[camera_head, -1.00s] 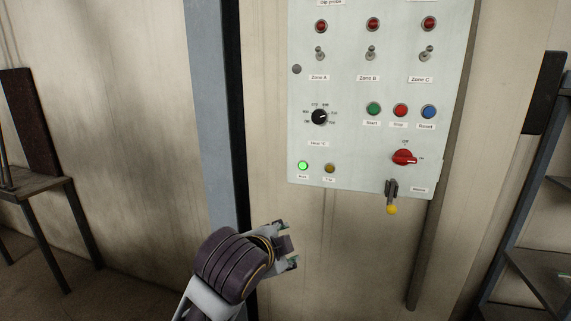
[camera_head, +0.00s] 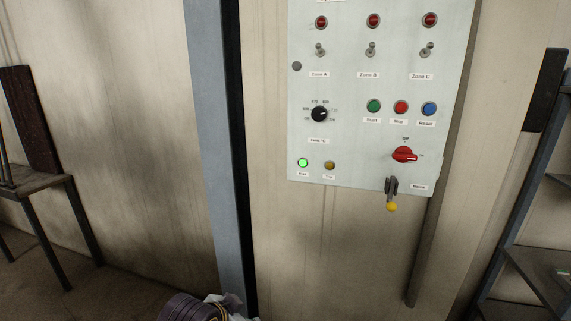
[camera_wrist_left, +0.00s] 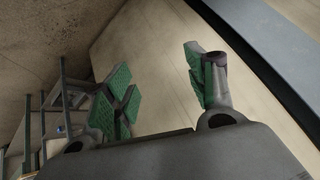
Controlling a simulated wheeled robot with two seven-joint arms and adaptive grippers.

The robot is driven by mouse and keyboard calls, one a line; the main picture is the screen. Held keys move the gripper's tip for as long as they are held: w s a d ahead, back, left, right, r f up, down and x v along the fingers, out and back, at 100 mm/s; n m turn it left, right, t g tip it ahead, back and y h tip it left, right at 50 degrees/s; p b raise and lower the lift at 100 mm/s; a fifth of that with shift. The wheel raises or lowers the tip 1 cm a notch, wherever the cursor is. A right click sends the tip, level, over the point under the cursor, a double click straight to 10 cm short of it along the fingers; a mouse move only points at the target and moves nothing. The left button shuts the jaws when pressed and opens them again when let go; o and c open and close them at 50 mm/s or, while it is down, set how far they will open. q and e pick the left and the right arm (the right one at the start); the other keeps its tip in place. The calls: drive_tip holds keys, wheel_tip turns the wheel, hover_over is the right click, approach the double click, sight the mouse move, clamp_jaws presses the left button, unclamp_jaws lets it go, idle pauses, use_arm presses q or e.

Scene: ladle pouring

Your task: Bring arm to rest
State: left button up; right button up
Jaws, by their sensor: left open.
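My left arm shows only at the bottom edge of the head view, where its dark ribbed wrist is in front of the wall, below and left of the control panel (camera_head: 345,140). Its fingers are cut off or hidden there. In the left wrist view my left gripper (camera_wrist_left: 160,95) is open, with its green-padded fingers wide apart and nothing between them. It is clear of the panel. My right gripper is in neither view.
The panel carries switches, a dial, a red rotary handle (camera_head: 404,154) and a yellow-tipped lever (camera_head: 391,206). A blue-grey post (camera_head: 214,130) stands left of it. A table (camera_head: 40,185) is at far left, a shelf rack (camera_head: 535,200) at far right.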

use_arm(q)
drive_tip(key=s+a+f+n+g+y, duration=0.2)
drive_tip(key=s+a+f+n+g, duration=0.3)
drive_tip(key=s+a+f, duration=0.75)
drive_tip(key=s+d+f+n, duration=0.1)
drive_tip(key=s+f, duration=0.1)
drive_tip(key=f, duration=1.6)
drive_tip(key=s+f, duration=0.3)
drive_tip(key=f, duration=1.5)
drive_tip(key=s+a+f, duration=0.1)
drive_tip(key=s+f, duration=0.8)
drive_tip(key=s, duration=0.1)
drive_tip(key=s+a+f+g, duration=0.1)
drive_tip(key=s+a+f, duration=0.1)
drive_tip(key=s+f, duration=0.8)
drive_tip(key=shift+s+a, duration=0.3)
drive_tip(key=shift+s, duration=0.4)
